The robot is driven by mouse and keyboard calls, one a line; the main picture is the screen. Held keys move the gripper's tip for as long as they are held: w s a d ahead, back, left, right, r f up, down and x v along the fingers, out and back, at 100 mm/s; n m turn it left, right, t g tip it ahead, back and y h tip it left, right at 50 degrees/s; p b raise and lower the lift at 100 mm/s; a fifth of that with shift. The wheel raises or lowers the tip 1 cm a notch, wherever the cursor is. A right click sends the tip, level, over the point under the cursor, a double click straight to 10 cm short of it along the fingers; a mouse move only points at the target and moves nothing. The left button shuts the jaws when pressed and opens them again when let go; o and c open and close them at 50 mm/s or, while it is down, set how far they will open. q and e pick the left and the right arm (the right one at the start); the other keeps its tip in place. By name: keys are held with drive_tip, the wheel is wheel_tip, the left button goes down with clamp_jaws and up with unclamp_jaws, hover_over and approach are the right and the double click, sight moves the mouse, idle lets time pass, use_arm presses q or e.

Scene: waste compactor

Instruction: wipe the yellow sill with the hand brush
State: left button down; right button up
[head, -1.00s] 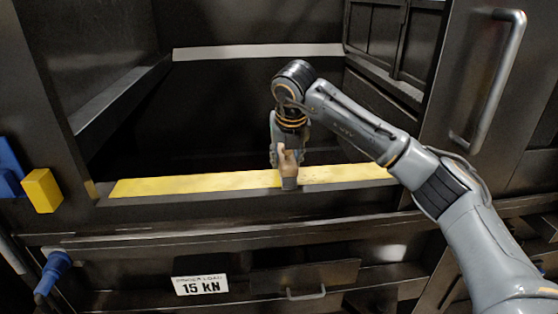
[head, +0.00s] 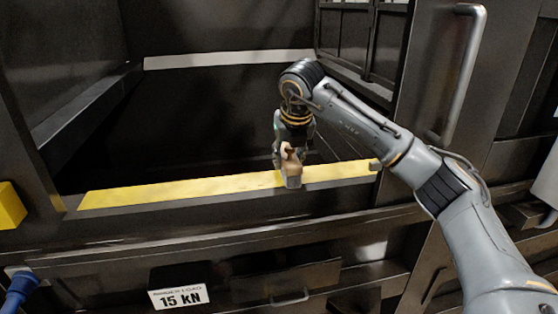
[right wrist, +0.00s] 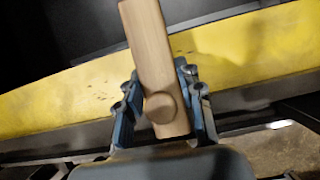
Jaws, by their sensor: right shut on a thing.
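The yellow sill (head: 170,190) runs across the front edge of the dark compactor opening in the head view. It also fills a broad band of the right wrist view (right wrist: 245,48), with small dark specks and smudges on it. My right gripper (head: 284,150) is shut on the hand brush (head: 293,170), a pale wooden piece, over the right half of the sill. In the right wrist view the brush (right wrist: 150,45) lies between the blue fingers. Its bristles are hidden, and I cannot tell whether they touch the sill.
A "15 kN" sign (head: 177,298) and a small handle (head: 290,299) are below the sill. A long vertical door handle (head: 465,75) stands at right.

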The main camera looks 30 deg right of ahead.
drive_tip(key=shift+s+d+f, duration=0.1)
drive_tip(key=shift+s+d, duration=0.15)
drive_tip(key=shift+d, duration=0.8)
drive_tip(key=shift+s+d+b, duration=0.1)
drive_tip(key=shift+s+d, duration=0.1)
drive_tip(key=shift+d, duration=0.65)
drive_tip(key=shift+s+d+b, duration=0.1)
drive_tip(key=shift+s+d, duration=0.15)
drive_tip(key=shift+d, duration=0.6)
drive_tip(key=shift+s+d+b, duration=0.1)
drive_tip(key=shift+s+d, duration=0.1)
drive_tip(key=shift+d, duration=0.65)
wheel_tip(320, 180, up, 6)
drive_tip(key=p, duration=0.5)
wheel_tip(320, 180, up, 3)
drive_tip(key=shift+a+r+p, duration=0.1)
drive_tip(key=shift+p, duration=1.1)
drive_tip(key=shift+w, duration=0.1)
